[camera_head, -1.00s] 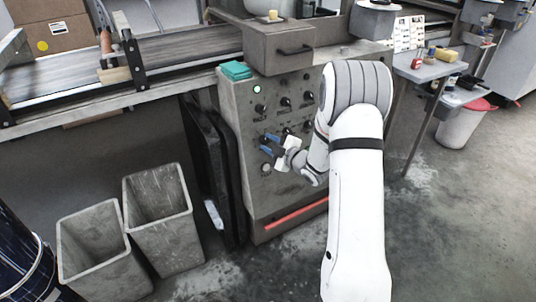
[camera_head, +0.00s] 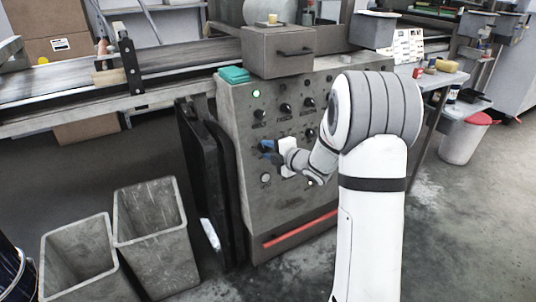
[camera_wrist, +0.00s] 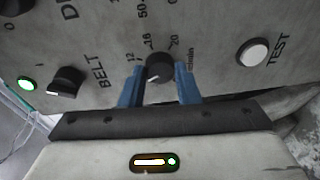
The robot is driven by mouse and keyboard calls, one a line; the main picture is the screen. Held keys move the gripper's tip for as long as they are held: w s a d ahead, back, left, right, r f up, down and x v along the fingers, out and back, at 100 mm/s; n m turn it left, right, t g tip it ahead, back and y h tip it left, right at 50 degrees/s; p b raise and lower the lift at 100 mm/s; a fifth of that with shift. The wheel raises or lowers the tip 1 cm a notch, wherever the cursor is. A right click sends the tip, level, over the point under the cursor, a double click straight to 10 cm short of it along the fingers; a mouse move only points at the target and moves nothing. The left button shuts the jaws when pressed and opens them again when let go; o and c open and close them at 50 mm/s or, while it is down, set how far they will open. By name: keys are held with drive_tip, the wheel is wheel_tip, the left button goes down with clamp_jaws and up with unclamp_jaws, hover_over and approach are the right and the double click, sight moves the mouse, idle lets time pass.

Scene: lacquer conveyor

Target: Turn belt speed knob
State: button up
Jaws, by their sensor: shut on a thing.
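The belt speed knob (camera_wrist: 159,66) is a round dark knob with a pale pointer line, set in the grey control panel (camera_head: 235,125). Its printed scale shows 12, 16 and 20 with a per-minute unit, and a BELT label is to its left in the wrist view. My gripper (camera_wrist: 159,86) has its two blue fingers on either side of this knob and is shut on it. In the head view my gripper (camera_head: 270,151) is at the panel's left part, and the knob is hidden by the fingers and hand.
Another dark knob (camera_wrist: 66,82) and a lit green lamp (camera_wrist: 26,84) are left of the gripper in the wrist view. A white TEST button (camera_wrist: 254,52) is to the right. Grey bins (camera_head: 152,235) stand on the floor left of the panel.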

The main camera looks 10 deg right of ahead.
drive_tip(key=shift+s+a+f, duration=0.1)
drive_tip(key=shift+a, duration=0.1)
drive_tip(key=o, duration=0.7)
drive_tip(key=shift+o, duration=1.4)
drive_tip(key=shift+d, duration=0.1)
drive_tip(key=p+v, duration=0.2)
drive_tip(key=v, duration=0.5)
drive_tip(key=shift+s+d+r, duration=0.2)
drive_tip(key=shift+s, duration=0.1)
